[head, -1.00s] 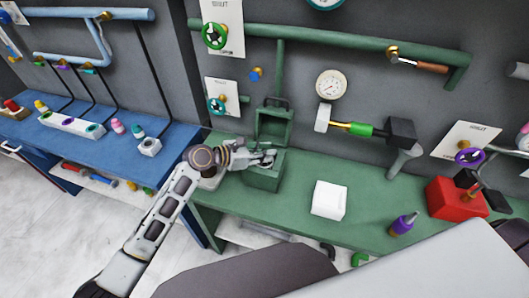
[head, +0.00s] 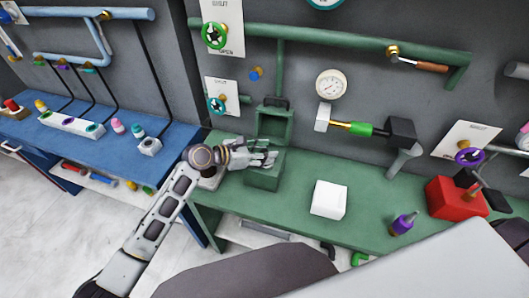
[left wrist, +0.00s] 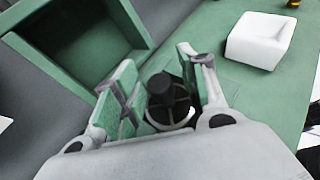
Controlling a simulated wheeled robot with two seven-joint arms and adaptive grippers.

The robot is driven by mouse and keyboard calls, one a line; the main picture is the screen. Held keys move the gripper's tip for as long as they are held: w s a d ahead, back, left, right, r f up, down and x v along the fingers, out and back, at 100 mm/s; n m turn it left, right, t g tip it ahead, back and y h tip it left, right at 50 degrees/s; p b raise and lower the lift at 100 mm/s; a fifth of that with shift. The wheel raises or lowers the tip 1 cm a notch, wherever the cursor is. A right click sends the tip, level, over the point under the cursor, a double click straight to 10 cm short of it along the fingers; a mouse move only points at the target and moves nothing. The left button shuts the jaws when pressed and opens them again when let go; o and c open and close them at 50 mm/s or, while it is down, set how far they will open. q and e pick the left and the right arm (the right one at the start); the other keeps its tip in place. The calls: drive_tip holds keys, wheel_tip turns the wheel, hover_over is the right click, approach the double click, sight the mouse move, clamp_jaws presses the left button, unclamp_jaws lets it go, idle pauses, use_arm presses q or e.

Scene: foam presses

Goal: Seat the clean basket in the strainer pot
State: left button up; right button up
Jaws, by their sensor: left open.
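The strainer pot is a green box (head: 262,181) on the green bench. Its hinged lid (head: 275,122) stands open against the back; the raised lid also shows in the left wrist view (left wrist: 72,48). My left gripper (head: 268,158) is over the pot's opening. In the left wrist view its fingers (left wrist: 157,68) are spread apart on either side of the basket, a round piece with a dark knob (left wrist: 160,88) and a pale rim. I cannot tell how deep the basket sits; the gripper hides it in the head view. My right gripper is not in view.
A white block-like container (head: 329,199) stands right of the pot, with clear bench around it. A purple-capped bottle (head: 403,223) and a red box (head: 455,198) stand farther right. Green pipes, a gauge (head: 331,84) and valves line the wall behind.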

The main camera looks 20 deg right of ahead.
use_arm(q)
drive_tip(key=v, duration=1.2)
drive_tip(key=shift+f, duration=0.15)
idle(0.6)
